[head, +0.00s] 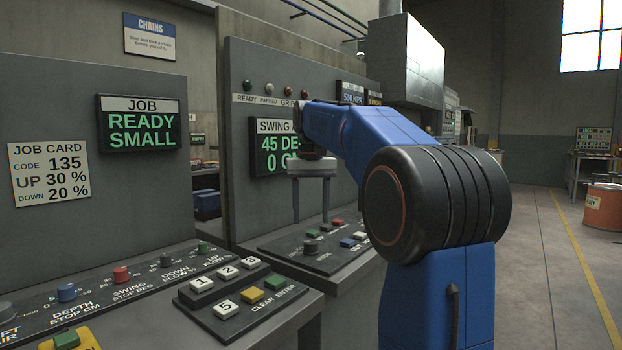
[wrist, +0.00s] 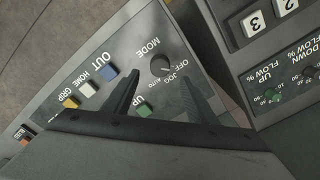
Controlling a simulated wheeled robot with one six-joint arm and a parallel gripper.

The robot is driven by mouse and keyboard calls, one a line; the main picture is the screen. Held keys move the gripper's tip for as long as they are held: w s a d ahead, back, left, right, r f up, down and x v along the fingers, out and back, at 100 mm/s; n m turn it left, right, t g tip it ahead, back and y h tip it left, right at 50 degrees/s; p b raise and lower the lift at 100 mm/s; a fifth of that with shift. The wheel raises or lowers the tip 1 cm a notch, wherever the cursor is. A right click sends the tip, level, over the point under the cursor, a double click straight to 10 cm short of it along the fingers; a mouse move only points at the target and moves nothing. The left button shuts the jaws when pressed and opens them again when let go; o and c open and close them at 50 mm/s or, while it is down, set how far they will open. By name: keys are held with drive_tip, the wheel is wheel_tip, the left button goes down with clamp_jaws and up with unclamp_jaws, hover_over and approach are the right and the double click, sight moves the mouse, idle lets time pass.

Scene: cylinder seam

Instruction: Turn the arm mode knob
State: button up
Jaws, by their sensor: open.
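The arm mode knob (wrist: 160,67) is a dark round knob on the sloped control panel in the wrist view, with MODE, OFF, JOG and AUTO printed around it. In the head view a dark knob (head: 311,247) on the panel beneath my gripper looks like the same one. My gripper (head: 311,221) is open and empty, its two fingers pointing down over the panel. In the wrist view my gripper (wrist: 159,76) has its dark fingers on either side of the knob's near edge. They seem to be above it; contact cannot be made out.
On the same panel are a green UP button (wrist: 145,107), a blue OUT button (wrist: 110,76), a white HOME button (wrist: 87,89) and a yellow GRIP button (wrist: 71,102). A neighbouring console with a number keypad (head: 237,299) stands close at the left. Displays stand behind.

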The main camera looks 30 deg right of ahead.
wheel_tip(320, 180, up, 10)
drive_tip(key=shift+r, duration=0.25)
idle(0.6)
